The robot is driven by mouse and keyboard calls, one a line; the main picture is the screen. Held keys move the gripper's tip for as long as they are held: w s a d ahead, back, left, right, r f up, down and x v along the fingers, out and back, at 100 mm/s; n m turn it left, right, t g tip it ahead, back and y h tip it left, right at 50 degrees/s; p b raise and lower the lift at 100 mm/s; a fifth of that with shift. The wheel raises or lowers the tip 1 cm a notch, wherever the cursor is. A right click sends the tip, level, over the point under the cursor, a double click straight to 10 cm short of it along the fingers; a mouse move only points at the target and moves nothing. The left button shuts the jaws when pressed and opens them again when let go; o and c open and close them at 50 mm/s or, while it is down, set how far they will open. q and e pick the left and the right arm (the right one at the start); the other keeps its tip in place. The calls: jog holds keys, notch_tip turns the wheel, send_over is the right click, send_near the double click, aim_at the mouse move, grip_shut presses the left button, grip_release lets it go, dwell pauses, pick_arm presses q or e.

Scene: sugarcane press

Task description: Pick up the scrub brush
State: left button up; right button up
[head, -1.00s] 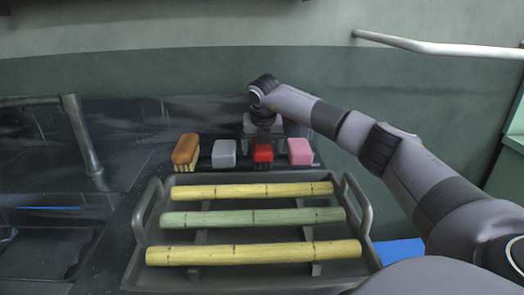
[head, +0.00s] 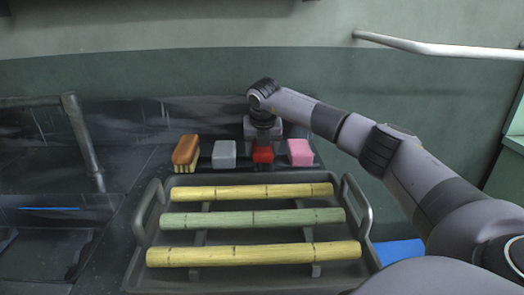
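A red block-shaped brush (head: 263,155) with a dark underside sits in the row at the back of the counter. My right gripper (head: 263,143) points down right over it, at its far side in this view. The fingertips are partly hidden, and I cannot tell whether they touch or grip it. A brown brush (head: 186,149) with pale bristles stands at the left end of the row, apart from the gripper. My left gripper is not in view.
A grey block (head: 224,154) and a pink block (head: 300,153) flank the red one closely. In front is a dark tray (head: 148,228) with raised handles, holding three cane stalks (head: 253,220). A sink with a faucet (head: 83,140) is at left; a wall stands behind.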

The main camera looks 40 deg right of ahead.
jog(key=c, duration=0.6)
jog(key=shift+r, duration=0.1)
jog(key=shift+r, duration=0.1)
notch_tip(320, 180, up, 20)
jog(key=p, duration=0.3)
jog(key=shift+r, duration=0.1)
jog(key=shift+o, duration=1.2)
